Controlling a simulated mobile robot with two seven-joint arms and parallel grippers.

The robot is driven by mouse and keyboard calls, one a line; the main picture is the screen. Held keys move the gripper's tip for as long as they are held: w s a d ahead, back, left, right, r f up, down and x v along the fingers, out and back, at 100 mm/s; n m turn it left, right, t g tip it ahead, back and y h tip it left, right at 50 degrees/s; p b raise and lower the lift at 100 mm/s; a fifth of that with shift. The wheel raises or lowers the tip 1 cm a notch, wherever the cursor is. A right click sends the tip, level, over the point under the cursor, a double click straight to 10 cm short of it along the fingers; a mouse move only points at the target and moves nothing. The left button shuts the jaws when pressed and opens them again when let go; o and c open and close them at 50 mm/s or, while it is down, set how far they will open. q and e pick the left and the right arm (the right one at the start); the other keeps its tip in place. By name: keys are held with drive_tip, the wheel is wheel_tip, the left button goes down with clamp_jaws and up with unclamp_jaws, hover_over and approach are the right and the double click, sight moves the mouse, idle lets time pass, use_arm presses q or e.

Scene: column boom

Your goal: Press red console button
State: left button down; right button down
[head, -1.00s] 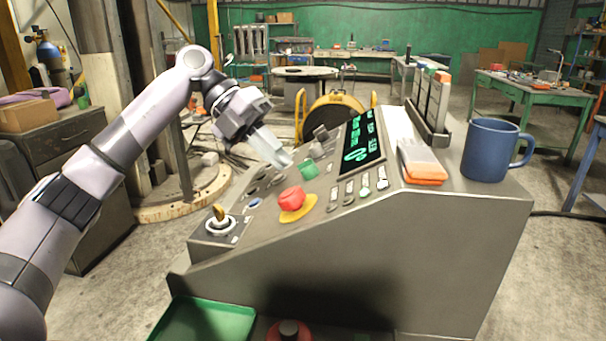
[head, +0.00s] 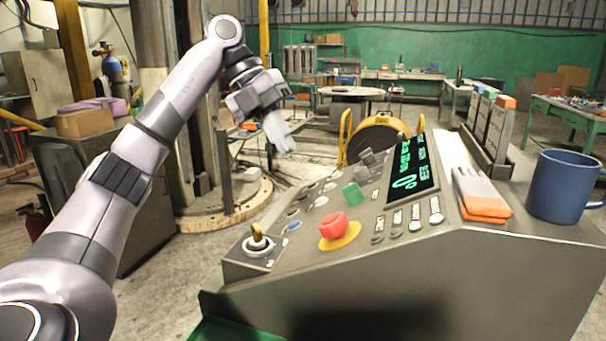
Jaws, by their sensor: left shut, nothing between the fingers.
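The red console button (head: 333,225) is a mushroom-shaped knob on a yellow round plate (head: 341,236), on the sloped top of the grey console (head: 400,285). My left gripper (head: 287,146) is shut and empty. It is in the air above the far left side of the console, up and left of the red button and apart from it. Its fingers point down and to the right. My right gripper is not in view.
Near the red button are a green button (head: 351,194), a key switch (head: 258,242) and a lit display (head: 411,171). Gloves (head: 483,197) and a blue mug (head: 562,186) sit on the console's right. A yellow reel (head: 376,140) stands behind.

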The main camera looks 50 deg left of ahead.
use_arm(q)
drive_tip(key=b, duration=0.3)
approach(328, 218)
drive_tip(key=x, duration=0.5)
drive_tip(key=shift+d+f+b, duration=0.1)
drive_tip(key=shift+f+b, duration=0.15)
drive_tip(key=shift+b, duration=0.15)
drive_tip(key=shift+w+d+f, duration=0.2)
drive_tip(key=shift+d+f, duration=0.1)
drive_tip(key=shift+f, duration=0.25)
